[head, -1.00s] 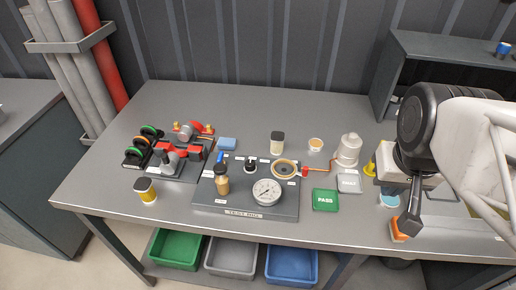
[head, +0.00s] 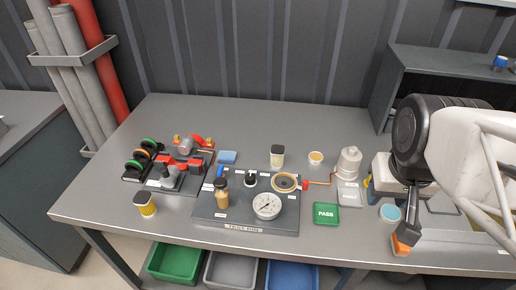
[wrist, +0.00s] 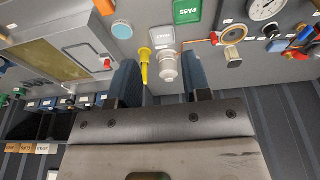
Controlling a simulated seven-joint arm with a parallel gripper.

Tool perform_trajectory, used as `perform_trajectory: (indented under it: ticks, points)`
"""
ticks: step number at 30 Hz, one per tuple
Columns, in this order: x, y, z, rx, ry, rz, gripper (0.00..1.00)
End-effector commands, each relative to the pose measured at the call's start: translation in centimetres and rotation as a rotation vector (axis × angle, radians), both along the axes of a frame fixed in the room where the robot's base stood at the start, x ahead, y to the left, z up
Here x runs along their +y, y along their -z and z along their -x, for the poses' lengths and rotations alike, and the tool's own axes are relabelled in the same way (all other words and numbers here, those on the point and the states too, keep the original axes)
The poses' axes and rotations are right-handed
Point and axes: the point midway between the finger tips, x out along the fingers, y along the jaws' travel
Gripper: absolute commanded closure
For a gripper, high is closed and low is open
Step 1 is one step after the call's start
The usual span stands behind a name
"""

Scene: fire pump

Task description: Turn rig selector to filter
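In the wrist view the knob (wrist: 270,30) seems to show at the upper right, below the gauge. My gripper (wrist: 163,75) is open and empty, with two blue pads apart. A yellow piece and a white canister show beyond the pads.
A gauge (head: 267,206) and a ringed port (head: 285,182) flank the knob. A copper pipe runs to the white canister (head: 348,163).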

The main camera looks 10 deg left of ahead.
Motion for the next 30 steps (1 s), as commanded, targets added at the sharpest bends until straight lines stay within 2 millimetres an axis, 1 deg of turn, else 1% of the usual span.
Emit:
perform_trajectory:
  ticks: [1, 2, 3, 8, 14, 23, 30]
  points:
    - [0.3, 0.1, -0.5, 0.005, -0.014, 0.001, 0.48]
    - [0.5, 0.1, -0.8, 0.008, -0.023, 0.001, 0.43]
    - [0.8, 0.2, -1.3, 0.014, -0.037, 0.002, 0.42]
    - [2.6, 0.5, -3.7, 0.036, -0.111, 0.008, 0.42]
    - [5.7, 1.3, -7.2, 0.067, -0.220, 0.017, 0.42]
    - [11.3, 3.3, -11.8, 0.113, -0.385, 0.034, 0.42]
    - [16.6, 5.6, -14.9, 0.149, -0.517, 0.048, 0.42]
